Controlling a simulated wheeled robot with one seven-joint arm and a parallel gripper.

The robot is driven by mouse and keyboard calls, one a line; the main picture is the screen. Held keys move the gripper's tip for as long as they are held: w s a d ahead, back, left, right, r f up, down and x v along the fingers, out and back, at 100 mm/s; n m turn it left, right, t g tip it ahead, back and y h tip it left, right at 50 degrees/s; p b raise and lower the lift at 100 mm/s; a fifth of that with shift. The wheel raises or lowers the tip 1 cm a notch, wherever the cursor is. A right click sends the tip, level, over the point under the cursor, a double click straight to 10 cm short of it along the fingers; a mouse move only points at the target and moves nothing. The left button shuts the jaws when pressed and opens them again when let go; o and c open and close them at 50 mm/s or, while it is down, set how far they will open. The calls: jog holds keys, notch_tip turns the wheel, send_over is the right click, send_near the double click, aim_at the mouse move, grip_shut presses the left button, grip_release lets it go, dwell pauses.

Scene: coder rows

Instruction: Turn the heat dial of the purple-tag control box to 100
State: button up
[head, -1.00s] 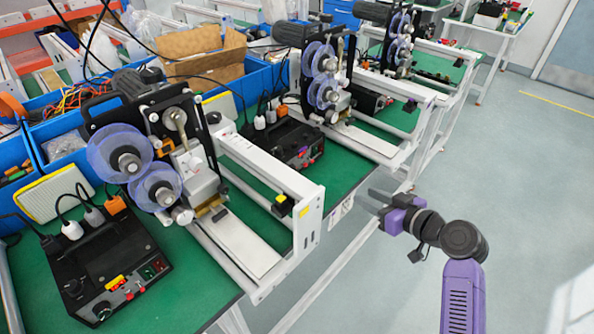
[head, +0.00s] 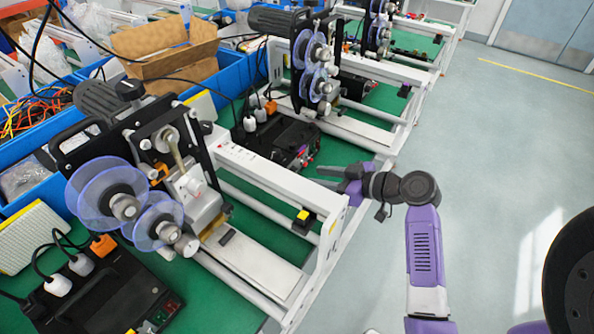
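The purple-tag control box (head: 283,138) is a black box on the green bench top, between two machines. A small purple patch shows on its right-hand front end, where small red parts also show. The heat dial and its setting are too small to make out. My gripper (head: 327,177) is open and empty, with its two grey fingers pointing left. In the picture it lies just right of and below the box's front end, apart from it.
A white machine frame (head: 270,175) with translucent reels stands left of my gripper. Another machine (head: 316,70) stands behind the box. A second black control box (head: 105,295) is at the lower left. Clear floor (head: 490,150) lies to the right.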

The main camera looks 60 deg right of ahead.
jog(key=shift+p+x, duration=0.45)
jog(key=shift+x, duration=2.7)
grip_shut()
